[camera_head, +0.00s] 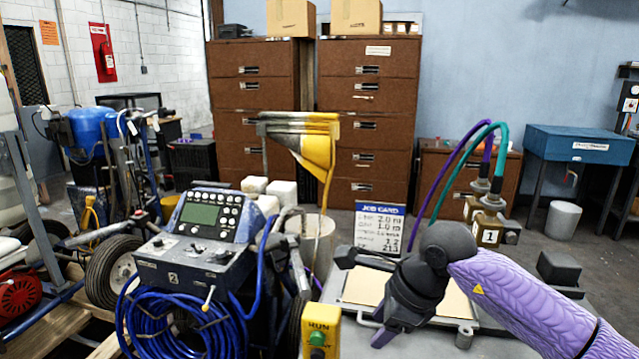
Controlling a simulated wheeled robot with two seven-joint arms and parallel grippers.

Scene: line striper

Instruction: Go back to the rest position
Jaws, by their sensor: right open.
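My right gripper (392,320) is at the end of my purple arm, which comes in from the lower right. It hangs over the near part of a grey bench with a pale board (366,289) on it. The gripper is open, and I see nothing held in it. Its far side is partly hidden by my wrist. My left arm and left gripper are not in view. The line striper (205,250) stands at left centre, with a control panel of buttons and a small screen, and a coil of blue hose (170,325).
A white job card (380,228) stands behind the board. Brass blocks (487,232), one marked 1, carry purple and teal hoses at right. A yellow box with a green button (320,332) is at bottom centre. Brown cabinets (368,110) and a blue cabinet (580,144) line the back.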

